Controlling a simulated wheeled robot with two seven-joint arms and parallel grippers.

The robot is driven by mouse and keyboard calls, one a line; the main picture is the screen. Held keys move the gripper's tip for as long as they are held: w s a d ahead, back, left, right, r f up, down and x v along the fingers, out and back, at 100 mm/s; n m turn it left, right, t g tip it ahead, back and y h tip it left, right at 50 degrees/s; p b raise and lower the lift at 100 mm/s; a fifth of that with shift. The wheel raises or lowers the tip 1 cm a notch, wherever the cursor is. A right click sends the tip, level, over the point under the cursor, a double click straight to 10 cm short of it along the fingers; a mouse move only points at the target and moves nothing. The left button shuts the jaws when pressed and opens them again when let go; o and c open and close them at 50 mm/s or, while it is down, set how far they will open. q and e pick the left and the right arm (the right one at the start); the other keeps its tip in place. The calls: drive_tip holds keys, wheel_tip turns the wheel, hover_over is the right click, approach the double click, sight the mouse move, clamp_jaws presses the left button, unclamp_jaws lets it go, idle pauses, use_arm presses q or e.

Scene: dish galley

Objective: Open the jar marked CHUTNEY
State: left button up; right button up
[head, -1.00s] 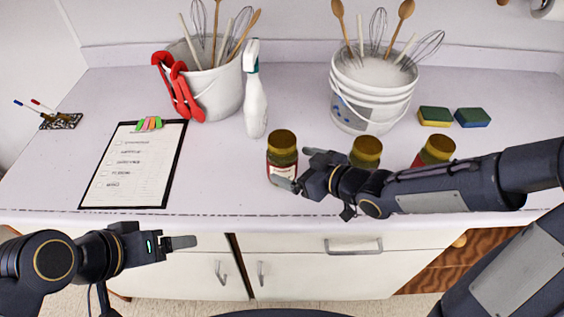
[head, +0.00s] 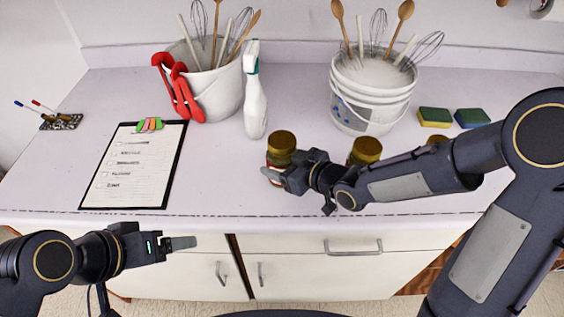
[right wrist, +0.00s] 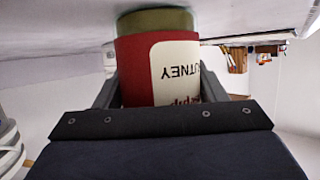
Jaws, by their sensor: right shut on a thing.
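The chutney jar (head: 281,143) stands upright on the counter, left of the other two jars, with its gold lid on. In the right wrist view the jar (right wrist: 135,60) has a red band and a pale label, upside down, whose visible letters read "UTNEY". My right gripper (head: 279,172) is shut on the jar's body below the lid, with one finger on each side in the wrist view. My left gripper (head: 180,243) is empty in front of the counter at lower left. Its jaws are seen edge-on, so their opening is unclear.
A second gold-lidded jar (head: 366,150) stands behind my right arm, and a third lid (head: 437,140) is mostly hidden. A spray bottle (head: 256,100) stands behind the chutney jar. A clipboard (head: 132,165) lies left. Utensil buckets (head: 222,88) and sponges (head: 434,117) are farther back.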

sight(282, 152)
drive_tip(key=shift+r, duration=0.1)
drive_tip(key=shift+c, duration=1.4)
drive_tip(key=shift+r, duration=0.15)
drive_tip(key=shift+r, duration=0.3)
wheel_tip(282, 152, up, 2)
drive_tip(key=shift+w+r+p, duration=0.1)
drive_tip(key=shift+r+p, duration=0.05)
drive_tip(key=shift+p, duration=0.15)
drive_tip(key=s+r+p, duration=0.1)
drive_tip(key=s+r, duration=0.8)
drive_tip(key=s, duration=0.5)
drive_tip(key=shift+r, duration=0.4)
drive_tip(key=shift+s, duration=0.1)
